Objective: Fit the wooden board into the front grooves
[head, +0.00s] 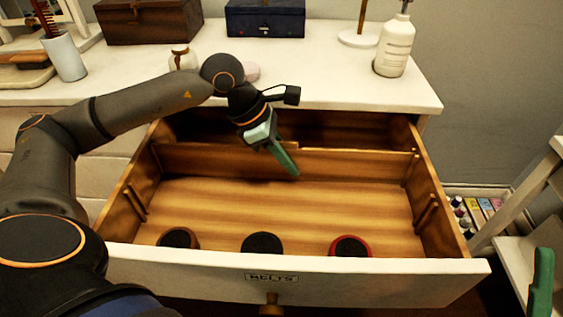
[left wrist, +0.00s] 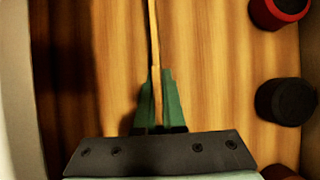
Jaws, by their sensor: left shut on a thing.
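The wooden board (head: 220,161) stands upright across the rear part of the open drawer, its ends near the rear strips on the side walls. I cannot tell whether its ends sit in the rear grooves. In the left wrist view the board (left wrist: 154,35) shows as a thin edge between the green fingers (left wrist: 157,100). The front grooves, left (head: 135,203) and right (head: 427,212), are between wooden strips on the side walls and are empty. My right gripper (head: 541,285) is only partly visible at the right edge.
Three rolled belts, brown (head: 178,238), black (head: 262,243) and red-edged (head: 350,246), lie along the white drawer front (head: 200,272). The drawer floor (head: 290,205) between board and belts is clear. The white dresser top (head: 340,87) overhangs behind, with a bottle (head: 395,46) and boxes.

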